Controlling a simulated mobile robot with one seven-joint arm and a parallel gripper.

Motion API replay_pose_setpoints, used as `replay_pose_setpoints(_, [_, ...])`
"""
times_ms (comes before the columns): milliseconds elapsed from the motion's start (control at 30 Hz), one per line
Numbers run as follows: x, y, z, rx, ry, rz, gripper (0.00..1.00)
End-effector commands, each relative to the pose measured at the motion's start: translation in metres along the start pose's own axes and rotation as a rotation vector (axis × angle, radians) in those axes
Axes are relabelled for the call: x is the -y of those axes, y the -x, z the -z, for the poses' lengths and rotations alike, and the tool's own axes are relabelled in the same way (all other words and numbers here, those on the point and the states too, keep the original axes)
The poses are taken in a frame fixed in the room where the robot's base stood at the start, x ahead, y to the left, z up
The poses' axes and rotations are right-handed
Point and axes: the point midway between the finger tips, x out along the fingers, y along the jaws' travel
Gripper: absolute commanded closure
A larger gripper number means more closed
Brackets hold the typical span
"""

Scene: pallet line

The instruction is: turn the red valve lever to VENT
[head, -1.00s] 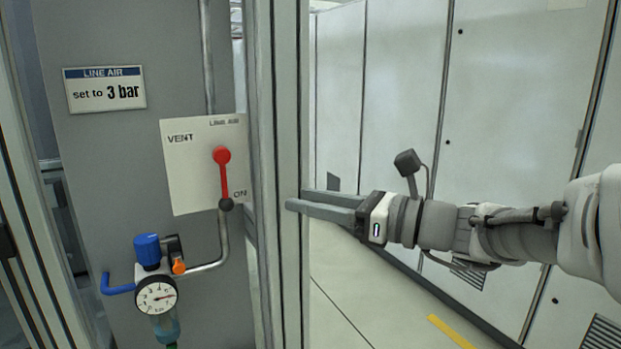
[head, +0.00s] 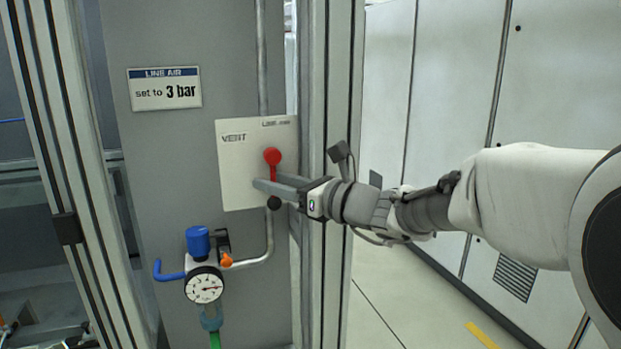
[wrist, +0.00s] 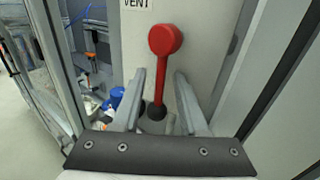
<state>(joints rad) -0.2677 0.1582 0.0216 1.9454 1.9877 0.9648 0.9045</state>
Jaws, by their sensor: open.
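The red valve lever (head: 273,168) is mounted on a white plate (head: 233,187) marked VENT at its upper left. In the wrist view, the red lever (wrist: 178,75) runs down between the two open fingers of my gripper (wrist: 166,90), with a visible gap on each side.
A pressure gauge (head: 204,286) and blue regulator knob (head: 198,241) sit below the plate. A sign (head: 165,89) reads "set to 3 bar". A frame post (head: 340,90) stands just right of the plate. Pale cabinets (head: 455,90) line the right, with open floor before them.

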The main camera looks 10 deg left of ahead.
Motion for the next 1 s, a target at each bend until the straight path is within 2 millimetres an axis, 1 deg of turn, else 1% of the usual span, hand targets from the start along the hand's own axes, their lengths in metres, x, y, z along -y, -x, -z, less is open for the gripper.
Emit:
replay_pose_setpoints(100, [-0.0001, -0.0049, -0.0001, 0.001, 0.000, 0.000, 0.57])
replay_pose_setpoints(333, [-0.0001, -0.0054, 0.0000, 0.000, 0.000, 0.000, 0.57])
replay_pose_setpoints(367, [0.0000, -0.0054, 0.0000, 0.000, 0.000, 0.000, 0.59])
replay_pose_setpoints(500, [0.0000, -0.0052, 0.0000, 0.000, 0.000, 0.000, 0.84])
replay_pose_setpoints(600, [0.0000, -0.0051, 0.0000, 0.000, 0.000, 0.000, 1.00])
replay_pose_setpoints(1000, [0.0001, -0.0050, 0.0001, 0.000, 0.000, 0.000, 1.00])
